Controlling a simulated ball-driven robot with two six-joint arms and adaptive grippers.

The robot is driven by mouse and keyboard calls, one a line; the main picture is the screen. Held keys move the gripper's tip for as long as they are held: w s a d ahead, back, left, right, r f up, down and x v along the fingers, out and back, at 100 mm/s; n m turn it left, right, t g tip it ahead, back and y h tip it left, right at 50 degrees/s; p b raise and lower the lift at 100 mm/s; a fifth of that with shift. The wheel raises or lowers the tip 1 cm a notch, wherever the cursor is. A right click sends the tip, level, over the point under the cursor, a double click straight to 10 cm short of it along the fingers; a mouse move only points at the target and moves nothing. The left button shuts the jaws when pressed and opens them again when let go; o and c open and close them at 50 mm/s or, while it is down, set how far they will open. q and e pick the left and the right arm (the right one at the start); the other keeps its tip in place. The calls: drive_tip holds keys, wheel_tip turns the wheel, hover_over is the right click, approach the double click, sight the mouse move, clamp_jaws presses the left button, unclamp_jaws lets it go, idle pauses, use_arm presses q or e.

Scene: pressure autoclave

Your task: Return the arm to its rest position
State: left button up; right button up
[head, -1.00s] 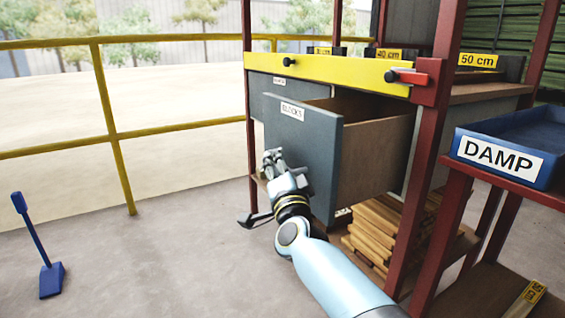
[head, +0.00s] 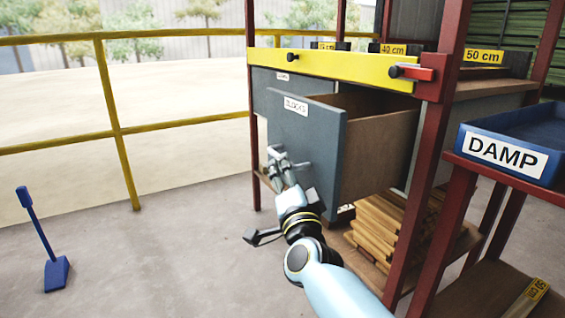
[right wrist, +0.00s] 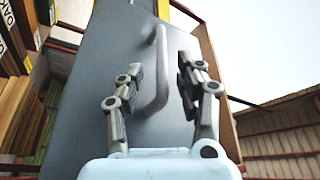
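My right arm reaches up from the bottom of the head view to the open drawer labelled BLOCKS (head: 300,140). The drawer is grey with wooden sides and stands pulled out from the cabinet. My right gripper (head: 279,164) is in front of the drawer's face. In the right wrist view my right gripper (right wrist: 160,90) is open, its two fingers apart. The drawer's grey bar handle (right wrist: 158,75) shows between and beyond the fingers, and they are not closed on it. My left gripper is not in view.
A red frame with a yellow rail (head: 335,66) holds the drawers. Wooden boards (head: 385,228) lie stacked below. A blue DAMP tray (head: 510,148) stands at the right. A yellow railing (head: 117,130) runs behind. A blue long-handled tool (head: 45,245) stands on the clear floor at left.

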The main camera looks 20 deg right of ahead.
drive_tip(key=v, duration=0.2)
drive_tip(key=shift+s, duration=0.3)
drive_tip(key=s+d+f+n+g+y, duration=0.1)
drive_tip(key=s+f+n+g+y, duration=0.3)
drive_tip(key=s+f, duration=1)
drive_tip(key=s+f+n+g+y, duration=0.1)
drive_tip(key=s+f+n+g, duration=0.55)
drive_tip(key=s+f, duration=0.75)
drive_tip(key=s+d+f+n+g+h, duration=0.1)
drive_tip(key=s+d+f+n+g, duration=0.15)
drive_tip(key=s+f+g, duration=0.4)
drive_tip(key=s+d+f+n+g, duration=0.2)
drive_tip(key=s+d+f, duration=0.15)
drive_tip(key=s, duration=0.65)
use_arm(q)
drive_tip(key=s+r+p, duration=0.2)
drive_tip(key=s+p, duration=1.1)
drive_tip(key=p, duration=0.1)
use_arm(e)
drive_tip(key=s+r, duration=0.2)
drive_tip(key=s, duration=1.1)
drive_tip(key=shift+s+a, duration=0.25)
drive_tip(key=shift+s, duration=0.15)
